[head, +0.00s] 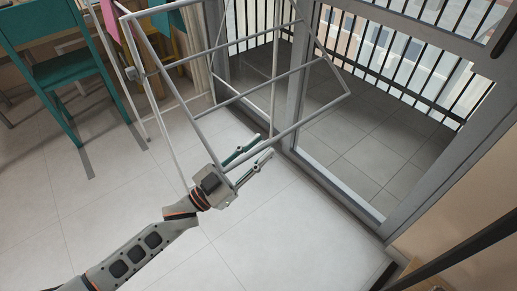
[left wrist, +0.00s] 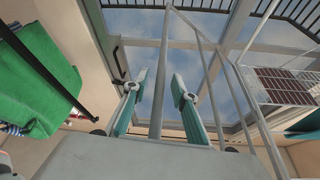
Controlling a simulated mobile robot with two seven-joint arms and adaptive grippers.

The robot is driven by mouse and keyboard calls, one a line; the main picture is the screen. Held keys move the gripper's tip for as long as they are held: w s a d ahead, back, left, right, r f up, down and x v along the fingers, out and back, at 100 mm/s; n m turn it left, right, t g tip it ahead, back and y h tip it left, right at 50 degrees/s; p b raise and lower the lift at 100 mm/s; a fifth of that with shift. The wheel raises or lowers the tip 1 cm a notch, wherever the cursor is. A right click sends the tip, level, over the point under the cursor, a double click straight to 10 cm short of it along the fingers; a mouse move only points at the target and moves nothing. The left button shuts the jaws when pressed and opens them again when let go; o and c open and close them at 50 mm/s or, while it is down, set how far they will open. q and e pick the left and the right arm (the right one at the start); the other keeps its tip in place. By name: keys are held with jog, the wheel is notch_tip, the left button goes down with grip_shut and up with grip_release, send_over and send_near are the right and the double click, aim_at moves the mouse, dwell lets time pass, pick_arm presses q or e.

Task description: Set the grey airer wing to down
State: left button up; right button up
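The grey airer wing (head: 311,118) is a frame of thin rails at the top centre of the head view. It is spread out to the right of the airer's legs and looks tilted; its exact angle is hard to tell. My left gripper (head: 264,145) is at the wing's lower edge, with its two fingers apart. In the left wrist view, a grey rail of the wing (left wrist: 163,45) runs up between the spread fingers (left wrist: 160,80). I cannot tell whether either finger touches it. My right gripper is not in view.
A teal chair (head: 75,75) stands at the left. A glazed door frame (head: 325,175) and balcony railing are close on the right. A dark rod (head: 460,248) crosses the lower right. A green towel (left wrist: 40,85) hangs in the wrist view. The tiled floor below is clear.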

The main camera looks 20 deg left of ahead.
pick_arm(q)
jog(key=v, duration=1.2)
